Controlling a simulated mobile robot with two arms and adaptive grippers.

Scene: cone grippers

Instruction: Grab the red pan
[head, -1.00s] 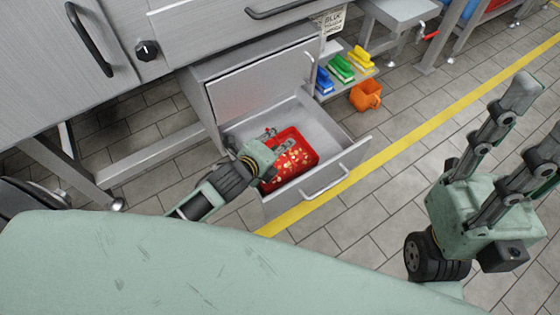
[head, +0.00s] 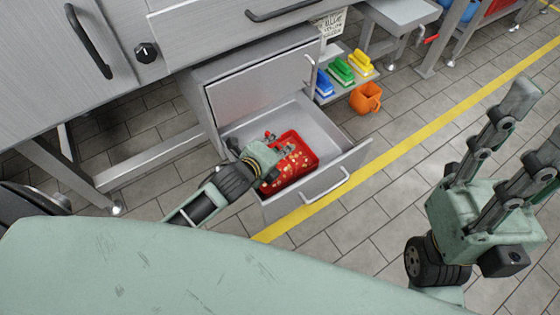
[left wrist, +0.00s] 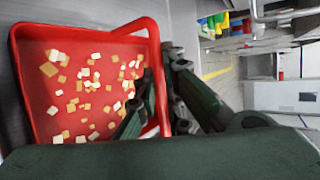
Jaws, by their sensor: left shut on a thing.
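The red pan (head: 311,160) sits in the open drawer under the grey counter. It holds several small yellow and white pieces. In the left wrist view the pan (left wrist: 40,110) fills the left side, with its red handle bar (left wrist: 154,60) along the right edge. My left gripper (head: 282,149) reaches into the drawer and is shut on the pan's handle side. In the left wrist view its dark fingers (left wrist: 160,95) lie at the handle, and the exact contact is partly hidden. My right gripper (head: 538,122) is open and empty, above the floor at the right.
The drawer (head: 310,118) has metal walls and a front with a bar handle (head: 326,187). An orange container (head: 366,97) stands beyond it. Blue, green and yellow brushes (head: 342,73) lie on a low shelf.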

